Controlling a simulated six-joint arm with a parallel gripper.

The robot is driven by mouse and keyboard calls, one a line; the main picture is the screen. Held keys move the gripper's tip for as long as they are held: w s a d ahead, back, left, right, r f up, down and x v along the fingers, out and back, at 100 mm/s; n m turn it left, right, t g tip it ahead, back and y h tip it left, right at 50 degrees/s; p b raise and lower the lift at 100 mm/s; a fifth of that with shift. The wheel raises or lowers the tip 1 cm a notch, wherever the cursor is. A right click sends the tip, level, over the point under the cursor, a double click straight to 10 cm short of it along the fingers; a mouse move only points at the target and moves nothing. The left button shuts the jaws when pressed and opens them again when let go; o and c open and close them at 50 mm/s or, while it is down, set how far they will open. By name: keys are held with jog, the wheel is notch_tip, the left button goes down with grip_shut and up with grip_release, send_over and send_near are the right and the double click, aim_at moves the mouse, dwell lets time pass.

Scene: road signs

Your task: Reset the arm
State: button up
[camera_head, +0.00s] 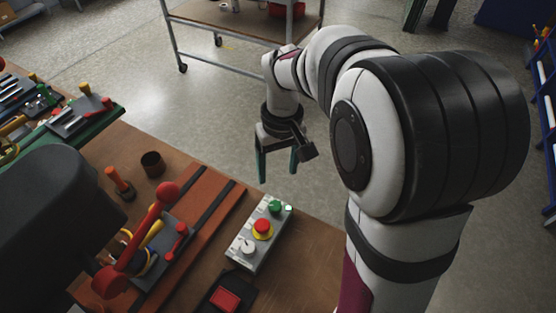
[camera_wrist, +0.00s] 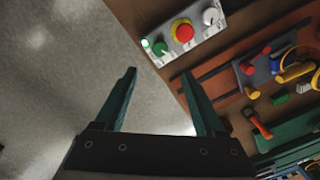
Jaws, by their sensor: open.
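My gripper (camera_head: 276,165) hangs from my arm near the table's far right edge in the head view, beyond the control box. Its two green fingers point down, stand apart and hold nothing. In the wrist view my gripper (camera_wrist: 160,88) is open, with bare floor and the table edge showing between and beyond the fingers. The grey control box (camera_head: 258,234) has a green button, a red button with a yellow ring and a grey knob. It also shows at the top of the wrist view (camera_wrist: 172,50).
The brown table (camera_head: 315,255) carries a red lever (camera_head: 148,230), a dark cup (camera_head: 152,163), an orange-handled tool (camera_head: 119,182), a red square button (camera_head: 225,299) and a green tool tray (camera_head: 70,145). A wheeled cart (camera_head: 205,22) stands behind. Open floor lies beyond the table.

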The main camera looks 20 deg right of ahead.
notch_tip(320, 180, up, 2)
jog(key=shift+d+r, duration=0.1)
dwell(0.4)
